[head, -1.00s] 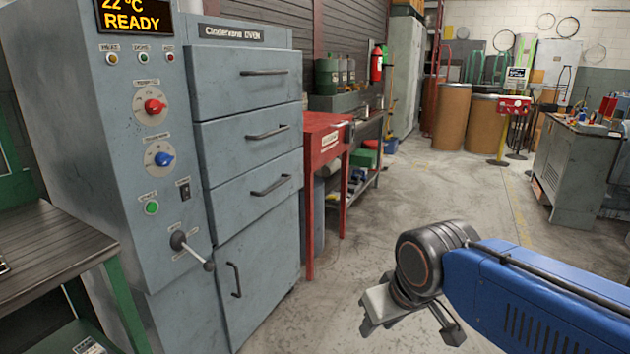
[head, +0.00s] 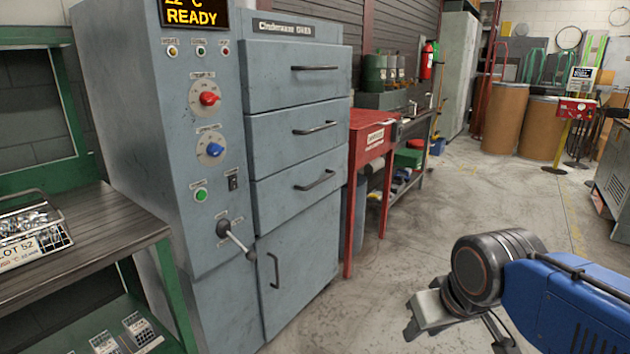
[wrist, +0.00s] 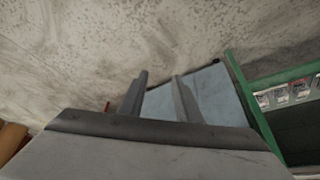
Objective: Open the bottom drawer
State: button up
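The bottom drawer (head: 298,204) is the lowest of three grey drawers stacked on the oven (head: 205,110) in the head view. It looks shut, with its front in line with the drawers above. Its dark bar handle (head: 314,180) runs across the front. My gripper (head: 462,334) is at the lower right of the head view, well apart from the handle and lower in the picture. In the wrist view its two fingers (wrist: 160,92) stand apart with nothing between them. The wrist view shows floor and a grey-blue surface beyond the fingers, but not the drawer handle.
Below the drawer is a door (head: 300,270) with a vertical handle. A lever (head: 236,240) sticks out to the left. A green-framed bench (head: 90,245) stands left of the oven, a red table (head: 362,140) to its right. The floor (head: 400,250) before the oven is clear.

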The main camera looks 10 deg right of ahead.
jog(key=w+a+r+m+y, duration=0.1)
jog(key=w+a+r+y, duration=0.15)
jog(key=w, duration=0.65)
jog(key=w+a+r+m+y, duration=0.1)
jog(key=w+a+r+y, duration=0.15)
jog(key=w, duration=0.65)
jog(key=w+a+r+m+y, duration=0.1)
jog(key=w+a+m+y, duration=0.15)
jog(key=w, duration=0.55)
jog(key=m+t+y, duration=0.3)
jog(key=m+t, duration=0.2)
jog(key=t, duration=0.2)
send_near(321, 182)
jog(key=x, duration=1.1)
jog(key=shift+d, duration=0.1)
grip_shut()
